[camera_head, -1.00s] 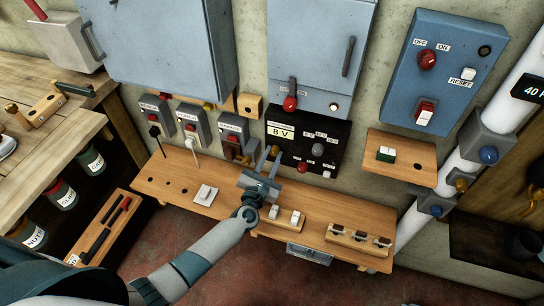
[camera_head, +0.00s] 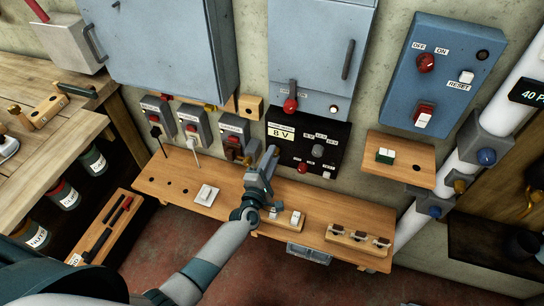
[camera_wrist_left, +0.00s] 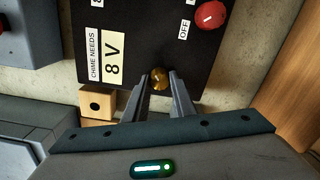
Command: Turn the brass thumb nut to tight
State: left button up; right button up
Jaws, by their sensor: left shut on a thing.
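The brass thumb nut (camera_wrist_left: 160,77) is a small round brass-coloured knob at the edge of the black panel (camera_wrist_left: 135,40), beside the 8 V label. In the left wrist view it sits between the two fingertips of my left gripper (camera_wrist_left: 160,84), which is shut on it. In the head view my left gripper (camera_head: 271,152) reaches the lower left part of the black panel (camera_head: 333,133), with its fingers almost in line. There the nut is hidden behind the fingers. My right gripper is not in view.
A wooden shelf (camera_head: 225,185) runs below the panel, with a white switch (camera_head: 206,194) and small blocks on it. Grey switch boxes (camera_head: 233,128) stand left of the gripper. A red knob (camera_wrist_left: 210,15) sits on the panel. A small wooden block (camera_wrist_left: 97,103) is close to the fingers.

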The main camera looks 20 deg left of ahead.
pick_arm(q)
jog(key=m+p, duration=0.2)
jog(key=m, duration=1.2)
jog(key=shift+d, duration=0.1)
dwell(0.3)
jog(key=o, duration=1.1)
jog(key=shift+c, duration=0.2)
jog(key=shift+s, duration=0.15)
